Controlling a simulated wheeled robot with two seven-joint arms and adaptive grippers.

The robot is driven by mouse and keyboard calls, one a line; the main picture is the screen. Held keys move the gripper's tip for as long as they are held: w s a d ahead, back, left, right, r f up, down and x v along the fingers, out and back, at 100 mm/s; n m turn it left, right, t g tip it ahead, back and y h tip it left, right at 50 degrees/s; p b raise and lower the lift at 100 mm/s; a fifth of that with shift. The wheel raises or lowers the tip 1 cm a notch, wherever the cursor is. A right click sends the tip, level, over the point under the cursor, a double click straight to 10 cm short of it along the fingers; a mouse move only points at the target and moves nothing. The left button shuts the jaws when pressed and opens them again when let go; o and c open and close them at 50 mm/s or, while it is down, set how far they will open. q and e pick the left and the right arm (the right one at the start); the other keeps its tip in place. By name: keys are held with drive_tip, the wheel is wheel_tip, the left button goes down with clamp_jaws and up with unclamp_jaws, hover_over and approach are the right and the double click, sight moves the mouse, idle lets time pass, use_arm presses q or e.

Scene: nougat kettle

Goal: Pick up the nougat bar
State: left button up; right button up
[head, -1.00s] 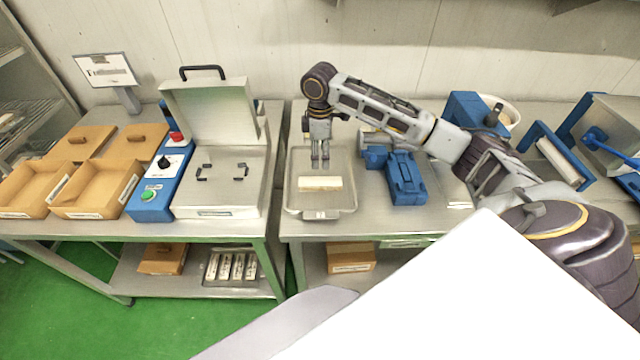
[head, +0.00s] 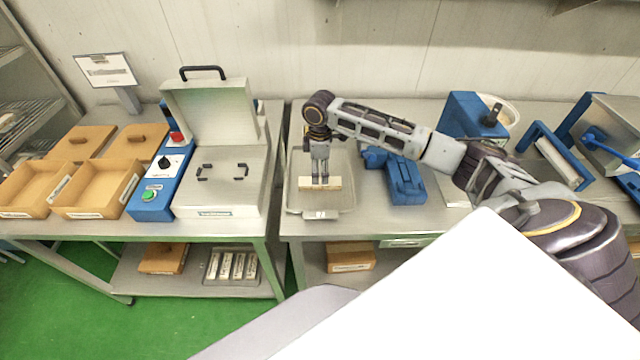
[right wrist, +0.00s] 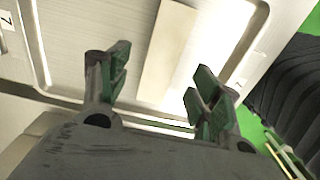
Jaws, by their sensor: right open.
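The nougat bar (head: 333,184) is a pale, flat rectangular bar lying in a shallow metal tray (head: 350,207) on the table. My right gripper (head: 320,183) is open with its fingers pointing down at the bar and hiding part of it. In the right wrist view, the bar (right wrist: 166,52) shows beyond and between the two open fingertips (right wrist: 158,83), with nothing held. I cannot tell how far above the bar the fingertips are. My left gripper is not in view.
A blue device (head: 405,180) stands close to the right of the tray. A gap separates the two tables.

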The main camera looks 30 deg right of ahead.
sight(320, 181)
drive_tip(key=shift+s+f+p, duration=0.1)
drive_tip(key=shift+f+p, duration=0.35)
drive_tip(key=shift+f, duration=2.15)
drive_tip(key=c, duration=1.2)
